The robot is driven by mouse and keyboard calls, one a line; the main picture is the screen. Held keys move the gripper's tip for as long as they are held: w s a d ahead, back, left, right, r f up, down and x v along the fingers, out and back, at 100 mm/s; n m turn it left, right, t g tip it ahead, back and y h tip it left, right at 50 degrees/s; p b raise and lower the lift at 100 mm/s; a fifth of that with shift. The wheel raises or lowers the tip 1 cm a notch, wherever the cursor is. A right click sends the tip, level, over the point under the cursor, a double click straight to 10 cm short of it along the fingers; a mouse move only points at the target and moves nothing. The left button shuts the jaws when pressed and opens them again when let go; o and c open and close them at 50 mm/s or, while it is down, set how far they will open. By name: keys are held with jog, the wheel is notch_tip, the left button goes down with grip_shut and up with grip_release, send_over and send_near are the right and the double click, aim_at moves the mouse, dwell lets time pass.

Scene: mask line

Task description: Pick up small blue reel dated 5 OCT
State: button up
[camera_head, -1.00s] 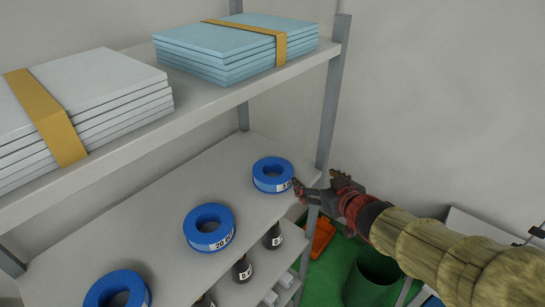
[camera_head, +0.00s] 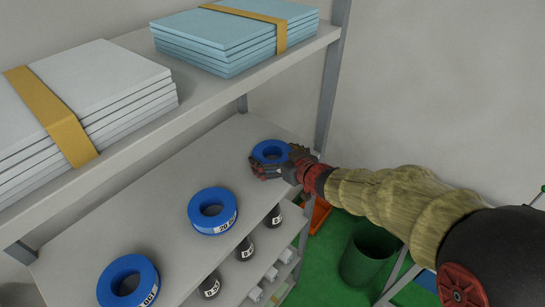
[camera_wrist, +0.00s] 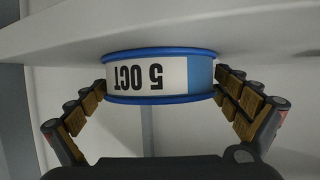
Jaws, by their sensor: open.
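The small blue reel (camera_head: 270,151) lies flat at the right end of the middle shelf in the head view. In the wrist view the reel (camera_wrist: 160,75) shows a white label reading 5 OCT, upside down. My gripper (camera_head: 268,168) is at the reel's near side. In the wrist view my gripper (camera_wrist: 160,98) is open, with one finger on each side of the reel. The fingertips are close to its sides; I cannot tell whether they touch. The reel's near right side is partly hidden by my gripper in the head view.
Two more blue reels, one in the middle (camera_head: 212,211) and one at the front left (camera_head: 128,281), lie on the same shelf (camera_head: 120,215). The upper shelf (camera_head: 215,85) holds strapped stacks. A grey post (camera_head: 330,90) stands behind my gripper. Dark bottles (camera_head: 244,249) stand below.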

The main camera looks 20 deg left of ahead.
jog(key=shift+r, duration=0.1)
jog(key=c, duration=0.3)
jog(key=c, duration=0.8)
jog(key=shift+o, duration=0.2)
